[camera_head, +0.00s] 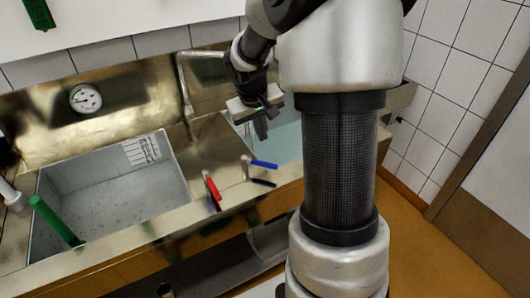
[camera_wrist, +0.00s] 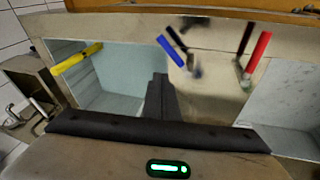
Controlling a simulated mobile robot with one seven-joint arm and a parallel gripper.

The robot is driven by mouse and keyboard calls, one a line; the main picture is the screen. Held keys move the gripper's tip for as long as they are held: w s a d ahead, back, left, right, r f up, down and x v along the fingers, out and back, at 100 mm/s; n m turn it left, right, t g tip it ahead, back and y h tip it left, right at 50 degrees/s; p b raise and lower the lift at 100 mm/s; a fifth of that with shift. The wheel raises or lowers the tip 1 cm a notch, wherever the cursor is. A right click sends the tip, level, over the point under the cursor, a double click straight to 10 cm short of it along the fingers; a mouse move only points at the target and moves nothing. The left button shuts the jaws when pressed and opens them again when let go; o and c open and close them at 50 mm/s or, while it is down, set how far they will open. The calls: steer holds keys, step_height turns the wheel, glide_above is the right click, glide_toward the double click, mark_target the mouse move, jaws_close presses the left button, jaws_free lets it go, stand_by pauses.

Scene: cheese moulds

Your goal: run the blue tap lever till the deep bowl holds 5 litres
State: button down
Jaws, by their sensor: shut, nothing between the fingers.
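The blue tap lever (camera_head: 263,164) sticks out from the sink ledge between the two basins, and it also shows in the wrist view (camera_wrist: 172,40). My gripper (camera_head: 262,132) is shut and empty, above the ledge and the near side of the right basin, behind the lever and apart from it. Its closed fingers (camera_wrist: 160,95) point toward the ledge in the wrist view. The left basin (camera_head: 110,180) has a marked scale plate (camera_head: 142,150) on its wall. The right basin (camera_head: 285,140) is partly hidden by my arm. I cannot tell which basin is the deep bowl, nor its water level.
A red lever (camera_head: 212,187) stands left of the blue one. A green handle (camera_head: 55,220) leans at the left basin; a yellow handle (camera_wrist: 78,58) lies by the other basin. A bent spout (camera_head: 184,90) rises behind the ledge, and a round dial (camera_head: 85,98) is on the back panel.

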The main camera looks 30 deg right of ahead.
steer(key=f+m, duration=0.2)
steer(key=f, duration=0.1)
steer(key=w+d+f+m, duration=0.1)
steer(key=f+m, duration=0.2)
steer(key=w+d+f+m, duration=0.1)
steer(key=f+m, duration=0.2)
steer(key=f, duration=0.1)
steer(key=shift+d, duration=0.25)
steer(key=shift+s+a+f, duration=0.2)
steer(key=shift+s+a, duration=0.1)
steer(key=shift+a, duration=0.05)
